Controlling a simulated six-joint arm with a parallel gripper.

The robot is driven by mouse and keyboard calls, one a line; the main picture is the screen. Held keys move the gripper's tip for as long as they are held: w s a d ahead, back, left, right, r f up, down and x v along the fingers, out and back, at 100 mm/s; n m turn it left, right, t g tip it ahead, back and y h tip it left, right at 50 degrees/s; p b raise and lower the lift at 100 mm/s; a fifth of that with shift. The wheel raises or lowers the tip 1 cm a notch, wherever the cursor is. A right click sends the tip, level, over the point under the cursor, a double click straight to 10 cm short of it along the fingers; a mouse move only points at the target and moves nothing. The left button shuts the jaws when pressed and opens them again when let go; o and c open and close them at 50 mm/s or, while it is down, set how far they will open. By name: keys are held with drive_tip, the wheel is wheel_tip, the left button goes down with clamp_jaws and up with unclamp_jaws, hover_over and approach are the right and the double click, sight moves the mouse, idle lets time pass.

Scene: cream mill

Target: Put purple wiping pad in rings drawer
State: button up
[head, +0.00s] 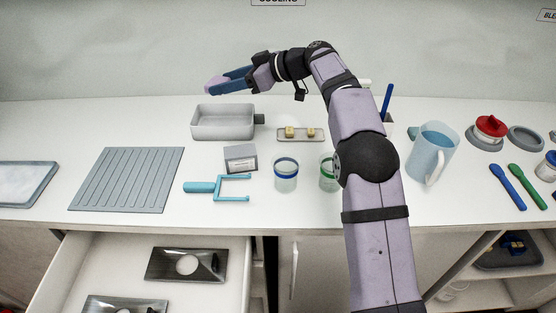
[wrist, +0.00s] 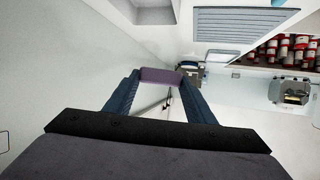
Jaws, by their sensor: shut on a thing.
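My gripper (head: 228,80) is raised above the back left of the counter, pointing left, and is shut on the purple wiping pad (head: 213,85). In the wrist view the pad (wrist: 160,75) sits between the tips of the two blue fingers. It is in the air, clear of the counter. An open white drawer (head: 60,281) shows at the lower left, below the counter front. Dark plates with round holes (head: 160,264) lie in it. No label on this drawer can be read.
A grey tray (head: 222,133) stands below my gripper. A ribbed grey mat (head: 127,180), a blue-handled tool (head: 203,187), a small grey box (head: 240,158) and a blue-rimmed jar (head: 286,177) stand nearer the front edge. A jug (head: 432,150) stands at right.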

drive_tip(key=s+d+f+n+g+b, duration=0.2)
drive_tip(key=s+d+n+g, duration=0.3)
drive_tip(key=d, duration=0.8)
drive_tip(key=m, duration=0.1)
hover_over(278, 150)
drive_tip(key=s, duration=0.3)
wheel_tip(278, 150, down, 6)
drive_tip(key=r, duration=0.1)
drive_tip(key=shift+t+y, duration=0.3)
drive_tip(key=shift+t, duration=0.1)
drive_tip(key=shift+w+a+f+p, duration=0.1)
drive_tip(key=shift+f+p, duration=0.35)
drive_tip(key=shift+f, duration=2.25)
drive_tip(key=shift+w+f+p, duration=0.1)
drive_tip(key=shift+f+p, duration=0.35)
drive_tip(key=shift+f, duration=2.2)
drive_tip(key=shift+f, duration=0.15)
drive_tip(key=o, duration=1)
drive_tip(key=shift+r, duration=0.2)
